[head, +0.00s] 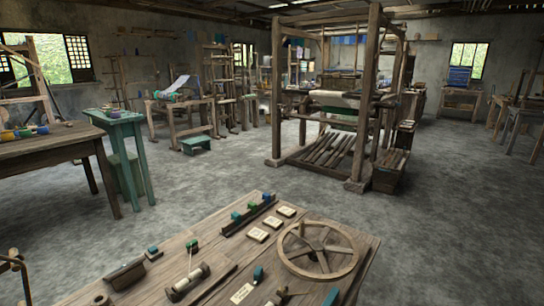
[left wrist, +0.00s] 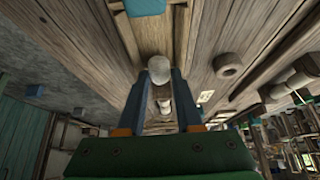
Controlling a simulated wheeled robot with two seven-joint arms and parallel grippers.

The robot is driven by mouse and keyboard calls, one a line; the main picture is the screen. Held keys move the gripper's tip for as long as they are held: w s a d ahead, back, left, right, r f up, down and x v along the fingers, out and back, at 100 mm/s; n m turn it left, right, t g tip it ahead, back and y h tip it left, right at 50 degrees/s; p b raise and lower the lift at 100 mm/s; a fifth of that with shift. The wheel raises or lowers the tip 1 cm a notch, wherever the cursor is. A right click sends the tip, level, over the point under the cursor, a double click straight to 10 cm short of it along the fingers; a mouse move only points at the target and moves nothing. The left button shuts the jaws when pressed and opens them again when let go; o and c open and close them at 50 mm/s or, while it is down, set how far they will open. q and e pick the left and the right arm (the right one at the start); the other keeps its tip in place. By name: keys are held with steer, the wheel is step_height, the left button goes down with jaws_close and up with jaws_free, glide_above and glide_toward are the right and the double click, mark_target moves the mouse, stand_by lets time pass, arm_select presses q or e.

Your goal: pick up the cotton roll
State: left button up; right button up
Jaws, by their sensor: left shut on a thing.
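In the left wrist view, a short whitish roll (left wrist: 159,67), which looks like the cotton roll, sits between the tips of my left gripper (left wrist: 160,78). Both dark fingers are shut on it, one at each side. Its round pale end and part of its side show; the rest is hidden. Wooden planks lie behind it. The head view shows neither gripper, and I cannot pick out the held roll there. My right gripper is in neither view.
In the head view, a wooden worktable (head: 225,262) in front holds a spoked wheel (head: 318,250), a pale spool (head: 187,282) and small coloured blocks. A teal stand (head: 118,117) is at left, a large loom (head: 330,100) behind. Grey floor between them is clear.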

arm_select(q)
step_height(320, 180, up, 7)
steer(key=p, duration=0.7)
steer(key=shift+s+a, duration=0.15)
steer(key=shift+f, duration=0.25)
